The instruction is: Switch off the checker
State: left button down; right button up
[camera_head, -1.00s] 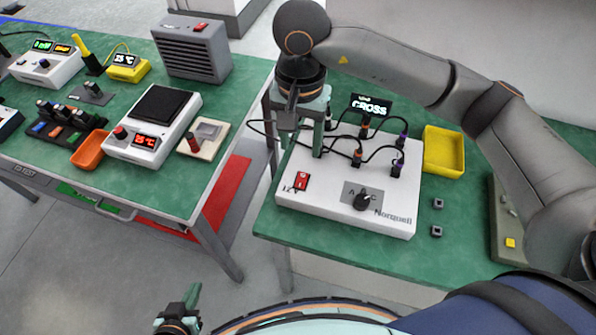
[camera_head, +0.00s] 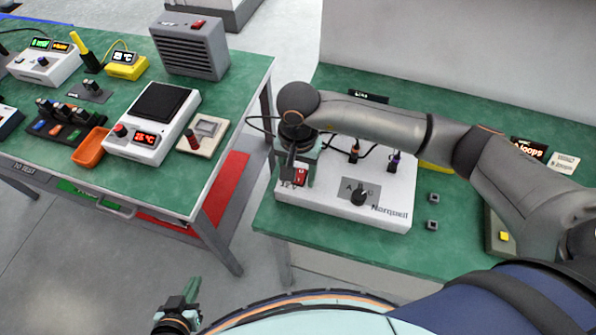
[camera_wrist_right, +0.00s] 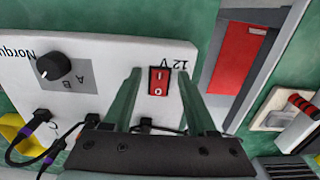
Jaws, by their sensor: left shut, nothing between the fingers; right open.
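The checker (camera_head: 327,205) is a white box marked Norquell on the green table, with a black knob (camera_head: 359,197) and a red 12 V rocker switch (camera_head: 301,174) at its front left. The right wrist view shows the switch (camera_wrist_right: 158,81) between the two fingers of my right gripper (camera_wrist_right: 160,72), which is open. In the head view my right gripper (camera_head: 302,168) is above that corner and partly covers the switch. Whether the fingers touch the box is unclear. My left gripper (camera_head: 190,290) is shut and empty, low over the floor, away from the checker.
Cables with plugs (camera_head: 393,162) stand on the checker, partly behind my right arm. A yellow tray (camera_head: 435,167) is mostly hidden. Two small grey blocks (camera_head: 432,225) lie to the right. A second green table (camera_head: 227,108) with devices stands left, across a gap.

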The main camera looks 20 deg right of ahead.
grip_shut()
dwell(0.3)
